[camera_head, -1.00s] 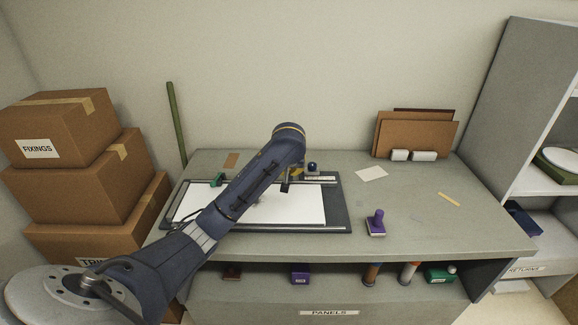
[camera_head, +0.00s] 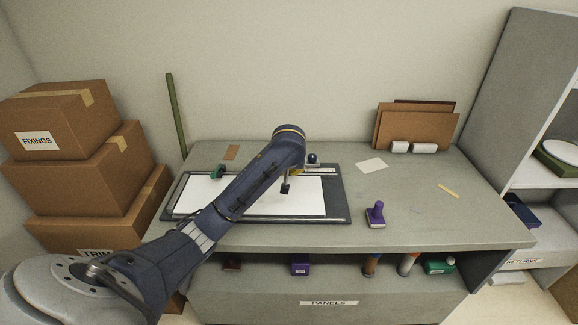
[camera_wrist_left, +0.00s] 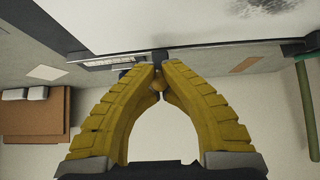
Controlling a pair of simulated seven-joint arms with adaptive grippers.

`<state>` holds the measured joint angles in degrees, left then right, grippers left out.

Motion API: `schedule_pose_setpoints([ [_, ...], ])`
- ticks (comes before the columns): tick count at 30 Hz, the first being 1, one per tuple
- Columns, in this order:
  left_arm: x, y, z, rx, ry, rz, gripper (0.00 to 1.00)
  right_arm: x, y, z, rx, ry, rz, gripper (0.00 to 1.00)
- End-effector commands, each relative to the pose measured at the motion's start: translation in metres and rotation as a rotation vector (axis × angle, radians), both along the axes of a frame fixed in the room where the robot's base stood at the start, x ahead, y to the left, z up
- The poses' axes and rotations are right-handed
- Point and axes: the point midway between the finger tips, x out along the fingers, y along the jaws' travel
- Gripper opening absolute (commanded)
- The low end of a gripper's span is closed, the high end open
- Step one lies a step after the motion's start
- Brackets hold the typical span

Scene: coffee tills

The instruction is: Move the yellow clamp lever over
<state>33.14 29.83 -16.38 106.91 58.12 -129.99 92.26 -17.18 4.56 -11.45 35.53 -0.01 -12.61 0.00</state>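The board (camera_head: 335,208) with a white sheet (camera_head: 255,200) lies on the bench, with a rail (camera_head: 322,171) along its far edge. My left gripper (camera_wrist_left: 159,70) is at this rail, its yellow fingers brought almost together at the tips. A small yellow-brown piece, seemingly the clamp lever (camera_wrist_left: 158,84), sits between the fingertips; most of it is hidden. In the head view my left arm covers much of this spot. A dark blue knob (camera_head: 312,158) stands just right of the gripper. My right gripper is not in view.
A green-handled piece (camera_head: 218,172) is at the rail's left end. A purple stamp (camera_head: 376,213) stands right of the board. Brown panels (camera_head: 415,128) lean at the back with white blocks in front. Boxes (camera_head: 70,180) are stacked at left. The bench's right side is mostly clear.

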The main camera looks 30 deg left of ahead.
Motion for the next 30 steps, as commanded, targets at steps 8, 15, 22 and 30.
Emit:
schedule_pose_setpoints([
  [8, -0.007, -0.004, -0.015, -0.001, 0.003, -0.001, 0.0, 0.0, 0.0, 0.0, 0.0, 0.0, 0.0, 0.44],
  [15, -0.008, -0.005, -0.016, -0.001, 0.002, -0.001, 0.0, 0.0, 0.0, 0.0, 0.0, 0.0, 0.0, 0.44],
  [22, -0.008, -0.005, -0.017, -0.001, 0.002, -0.001, 0.0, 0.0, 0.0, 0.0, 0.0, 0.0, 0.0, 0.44],
  [30, -0.011, -0.006, -0.027, -0.001, 0.003, 0.001, 0.0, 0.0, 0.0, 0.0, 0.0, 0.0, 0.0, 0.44],
])
